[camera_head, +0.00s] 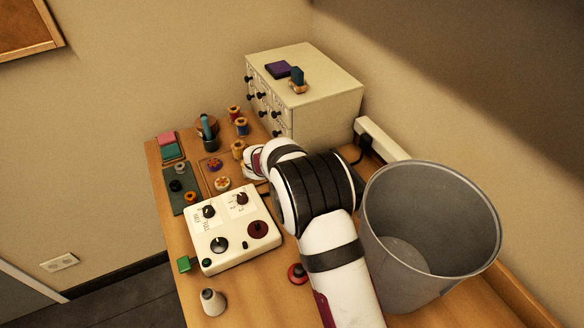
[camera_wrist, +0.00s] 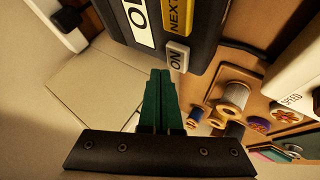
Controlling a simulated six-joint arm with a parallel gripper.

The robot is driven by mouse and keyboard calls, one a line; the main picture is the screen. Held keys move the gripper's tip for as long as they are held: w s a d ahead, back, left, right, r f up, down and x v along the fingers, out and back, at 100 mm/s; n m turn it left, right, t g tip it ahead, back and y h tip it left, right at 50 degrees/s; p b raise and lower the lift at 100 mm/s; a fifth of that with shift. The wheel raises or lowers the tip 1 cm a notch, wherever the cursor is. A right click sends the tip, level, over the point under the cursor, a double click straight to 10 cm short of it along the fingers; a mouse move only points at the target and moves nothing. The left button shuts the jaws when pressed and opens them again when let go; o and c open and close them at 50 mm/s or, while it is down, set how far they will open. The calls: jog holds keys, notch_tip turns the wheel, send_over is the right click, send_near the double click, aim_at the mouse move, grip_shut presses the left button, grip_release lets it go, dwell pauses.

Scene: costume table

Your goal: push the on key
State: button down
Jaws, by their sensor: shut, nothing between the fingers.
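The on key (camera_wrist: 177,56) is a small pale key lettered ON in the wrist view. It stands out from the edge of a dark unit (camera_wrist: 204,52), beside a yellow NEXT label (camera_wrist: 178,14) and a white label. My gripper (camera_wrist: 158,74) has green fingers pressed together, with nothing between them. In the wrist picture its tips lie just below and left of the on key. I cannot tell whether they touch it. In the head view my arm hides the fingers, and I cannot make out the key there.
A cream drawer cabinet (camera_head: 316,85) stands at the back. A large grey bin (camera_head: 452,270) is right of my arm. A white control box (camera_head: 234,262) with several knobs sits at the front left. Several thread spools (camera_head: 241,126) stand left of the cabinet.

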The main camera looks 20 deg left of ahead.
jog(key=shift+r, duration=0.1)
jog(key=shift+r, duration=2.9)
